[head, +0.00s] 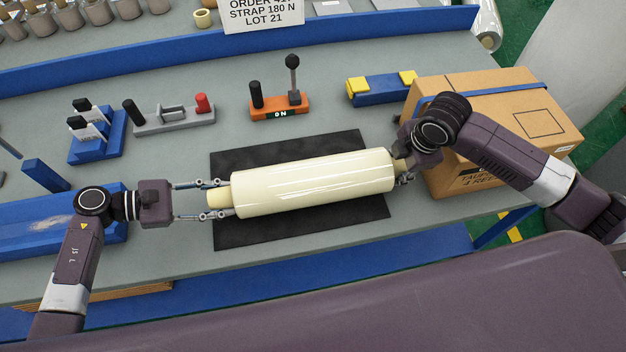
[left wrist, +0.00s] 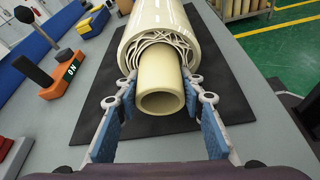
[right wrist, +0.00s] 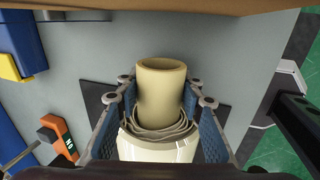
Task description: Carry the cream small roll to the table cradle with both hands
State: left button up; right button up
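The cream small roll (head: 313,182) lies lengthwise over a black mat (head: 250,237), a bare core tube sticking out at each end. My left gripper (head: 230,198) has its fingers on both sides of the left core end (left wrist: 163,85). The pads are very close to the tube, and I cannot tell whether they press on it. My right gripper (right wrist: 158,100) straddles the other core end (right wrist: 162,80), with a gap showing beside the tube. In the head view the right fingers are mostly hidden by the wrist. I cannot tell which blue fixture is the table cradle.
A cardboard box (head: 500,115) stands close behind my right arm. A long blue block (head: 30,245) lies under my left arm. A blue bar with yellow blocks (head: 382,90), an orange lever box (head: 280,106) and a grey fixture (head: 172,114) stand behind the mat.

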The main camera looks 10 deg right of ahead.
aim_at(219, 193)
pick_arm(q)
grip_shut()
pick_arm(e)
grip_shut()
jog(key=shift+r, duration=0.1)
